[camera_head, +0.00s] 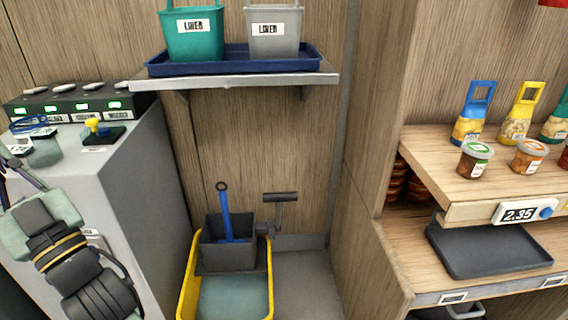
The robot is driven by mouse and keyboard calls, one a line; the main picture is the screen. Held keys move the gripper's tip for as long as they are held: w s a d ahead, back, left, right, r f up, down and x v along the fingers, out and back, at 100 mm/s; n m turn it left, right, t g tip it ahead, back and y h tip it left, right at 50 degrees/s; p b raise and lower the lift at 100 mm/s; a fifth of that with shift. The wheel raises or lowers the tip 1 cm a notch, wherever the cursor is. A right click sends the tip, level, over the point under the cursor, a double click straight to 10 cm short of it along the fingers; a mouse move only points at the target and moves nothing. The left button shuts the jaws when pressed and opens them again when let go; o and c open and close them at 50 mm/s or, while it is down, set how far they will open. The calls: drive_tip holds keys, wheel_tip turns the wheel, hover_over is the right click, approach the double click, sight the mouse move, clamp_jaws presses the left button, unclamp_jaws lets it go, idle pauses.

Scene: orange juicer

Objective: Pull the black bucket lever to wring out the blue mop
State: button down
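The black lever (281,197) sticks out to the right of the dark grey wringer bucket (228,255), with its grip roughly level and raised on a bent arm. The blue mop (225,216) stands upright in the wringer, its handle ending in a dark ring; its head is hidden inside. The wringer sits at the back of a yellow bucket (186,285) on the floor. My arm is folded at the lower left, well apart from the lever. Dark thin parts at the left edge may belong to my gripper (14,164); its fingertips cannot be made out.
A grey cabinet (150,190) stands left of the bucket, with devices on top. A wall shelf (232,80) above holds a blue tray with two bins. A wooden counter (425,145) with jars and a dark tray (485,250) is at right. Bare floor lies right of the bucket.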

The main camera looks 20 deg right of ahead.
drive_tip(key=w+d+f+m+h+p, duration=0.3)
drive_tip(key=w+d+h, duration=0.3)
drive_tip(key=d, duration=0.3)
drive_tip(key=w+d+f+m+h+p, duration=0.25)
drive_tip(key=w+d+h, duration=0.35)
drive_tip(key=d, duration=0.3)
drive_tip(key=s+d+f+m+g+h+p, duration=0.2)
drive_tip(key=d+f, duration=0.6)
drive_tip(key=d, duration=0.4)
drive_tip(key=s+d+f+m+g+h+p, duration=0.2)
drive_tip(key=d+f, duration=0.6)
drive_tip(key=d, duration=0.5)
drive_tip(key=m+g+h+p, duration=0.1)
drive_tip(key=m+g+h, duration=0.1)
drive_tip(key=g+h, duration=0.1)
drive_tip(key=shift+s+h+p, duration=0.25)
drive_tip(key=shift+h+p, duration=0.15)
drive_tip(key=shift+h, duration=0.1)
drive_tip(key=shift+w, duration=0.1)
